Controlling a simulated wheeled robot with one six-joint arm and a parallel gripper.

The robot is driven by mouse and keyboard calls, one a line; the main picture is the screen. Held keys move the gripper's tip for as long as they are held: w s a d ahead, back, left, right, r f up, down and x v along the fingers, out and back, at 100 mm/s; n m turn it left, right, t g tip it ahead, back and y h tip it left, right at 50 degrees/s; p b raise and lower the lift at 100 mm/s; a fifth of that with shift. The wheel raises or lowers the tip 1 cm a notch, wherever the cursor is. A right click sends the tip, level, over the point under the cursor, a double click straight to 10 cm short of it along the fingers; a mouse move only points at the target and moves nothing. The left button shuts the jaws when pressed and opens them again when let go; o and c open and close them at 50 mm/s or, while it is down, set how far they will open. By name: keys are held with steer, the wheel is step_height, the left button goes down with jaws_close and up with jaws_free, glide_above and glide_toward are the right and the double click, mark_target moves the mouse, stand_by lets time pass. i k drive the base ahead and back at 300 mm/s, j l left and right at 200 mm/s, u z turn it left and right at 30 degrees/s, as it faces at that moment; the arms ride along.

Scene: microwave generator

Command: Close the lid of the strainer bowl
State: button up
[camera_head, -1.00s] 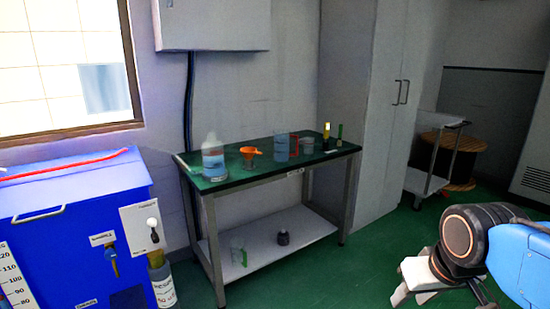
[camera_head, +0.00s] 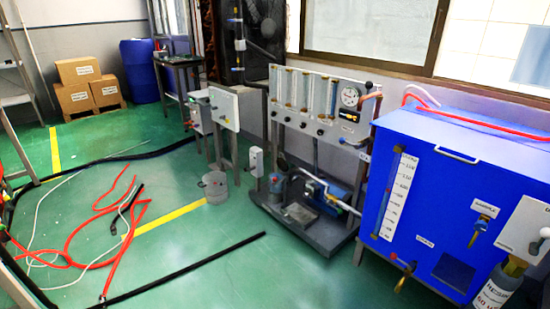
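I cannot make out a strainer bowl or its lid for certain in the head view. A grey bucket-like container (camera_head: 215,188) stands on the green floor left of centre; it is too small to tell whether it has a lid. My gripper and arm are not in view.
A blue tank (camera_head: 455,200) with a level scale and taps fills the right. A gauge and flow-tube rig (camera_head: 318,105) stands centre on a grey base. Red hoses (camera_head: 82,235) and a black pipe (camera_head: 190,270) lie on the floor. Cardboard boxes (camera_head: 80,85) and a blue drum (camera_head: 140,70) stand far left.

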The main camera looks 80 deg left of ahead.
mark_target(283, 165)
steer(key=u, duration=2.55)
steer(key=i+j, duration=0.2)
steer(key=i, duration=0.55)
steer(key=i+j+u, duration=0.1)
steer(key=i+j, duration=0.15)
steer(key=i, duration=0.5)
steer(key=i+j, duration=0.15)
steer(key=i, duration=0.6)
steer(key=j+u, duration=0.05)
